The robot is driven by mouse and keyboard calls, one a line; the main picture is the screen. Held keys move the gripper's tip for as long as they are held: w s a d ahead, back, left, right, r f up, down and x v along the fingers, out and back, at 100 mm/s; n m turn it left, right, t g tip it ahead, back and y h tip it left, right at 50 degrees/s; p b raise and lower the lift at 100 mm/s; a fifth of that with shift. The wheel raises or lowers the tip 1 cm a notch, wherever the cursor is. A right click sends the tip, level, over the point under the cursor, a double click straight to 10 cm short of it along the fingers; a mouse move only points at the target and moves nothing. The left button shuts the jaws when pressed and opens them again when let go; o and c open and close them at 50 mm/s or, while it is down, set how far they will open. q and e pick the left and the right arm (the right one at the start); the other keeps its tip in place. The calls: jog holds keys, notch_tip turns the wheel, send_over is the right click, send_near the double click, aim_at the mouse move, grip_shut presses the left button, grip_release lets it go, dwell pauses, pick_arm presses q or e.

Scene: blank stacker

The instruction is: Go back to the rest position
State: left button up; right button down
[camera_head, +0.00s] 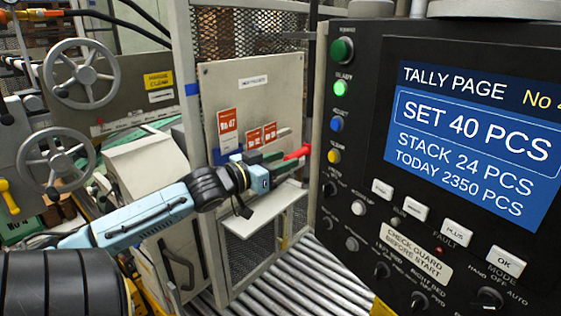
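My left arm comes in from the left, and my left gripper (287,165) is in front of the lower part of a grey upright panel (285,90). A red-ended bar or handle (299,152) is right at the fingertips; I cannot tell whether they touch it. The gap between the fingers is too small to make out. A small pale shelf (272,208) lies below the gripper. My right gripper is not in view.
A black control panel (360,130) with buttons, knobs and a blue screen (475,140) fills the right side. Red tags (228,130) are on the grey panel. A roller conveyor (300,280) runs below. Handwheels (82,75) stand at the left.

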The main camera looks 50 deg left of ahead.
pick_arm(q)
jog(key=shift+f, duration=0.1)
dwell(0.4)
jog(key=s+a+f+n+g+y+b, duration=0.1)
jog(key=s+a+f+g, duration=0.15)
jog(key=f, duration=0.85)
jog(key=s+a+f+n+g+y+b, duration=0.15)
jog(key=a+f, duration=0.25)
jog(key=f, duration=0.7)
jog(key=s+a+f+n+g+y+b, duration=0.1)
jog(key=s+a+f+g+y, duration=0.15)
jog(key=f, duration=0.85)
jog(key=s+d+f+g+b, duration=0.1)
jog(key=s+d+f, duration=0.1)
jog(key=s+f, duration=0.35)
jog(key=s+d+f+g+h+b, duration=0.1)
jog(key=s+d+f, duration=0.1)
jog(key=f, duration=0.7)
jog(key=s+d+f+g, duration=0.2)
jog(key=s+f, duration=0.1)
jog(key=f, duration=0.5)
jog(key=s+d+f+m+g+h+b, duration=0.3)
jog(key=s+d+f+m+g, duration=0.3)
jog(key=s+d+f, duration=1.6)
jog(key=s+d+b, duration=0.1)
jog(key=s+d, duration=0.1)
jog(key=d, duration=0.2)
jog(key=shift+s+d+f+h, duration=0.15)
jog(key=shift+s+f+h, duration=0.1)
jog(key=shift+h, duration=0.05)
